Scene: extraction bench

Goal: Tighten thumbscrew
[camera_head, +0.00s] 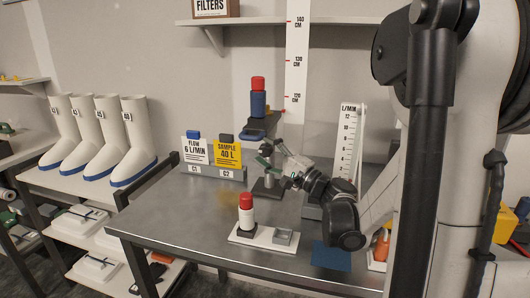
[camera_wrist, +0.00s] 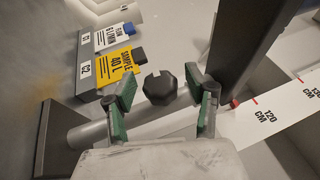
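The thumbscrew (camera_wrist: 160,88) is a dark, faceted knob with a notch in its edge, in the middle of the wrist view. My gripper (camera_wrist: 162,82) is open, with one green-padded finger on each side of the knob. Gaps show between the pads and the knob, and I cannot tell how far the fingers reach along it. In the head view my gripper (camera_head: 268,158) is at the stand on the bench, and the knob is too small or hidden to make out. The stand's dark upright (camera_wrist: 243,40) shows beside the right finger.
The steel bench (camera_head: 180,215) has clear room at front left. A white sign (camera_head: 196,152) and a yellow sign (camera_head: 229,153) stand left of the stand. A red-capped bottle (camera_head: 246,211) is on a white board in front. A tall scale (camera_head: 347,140) stands right.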

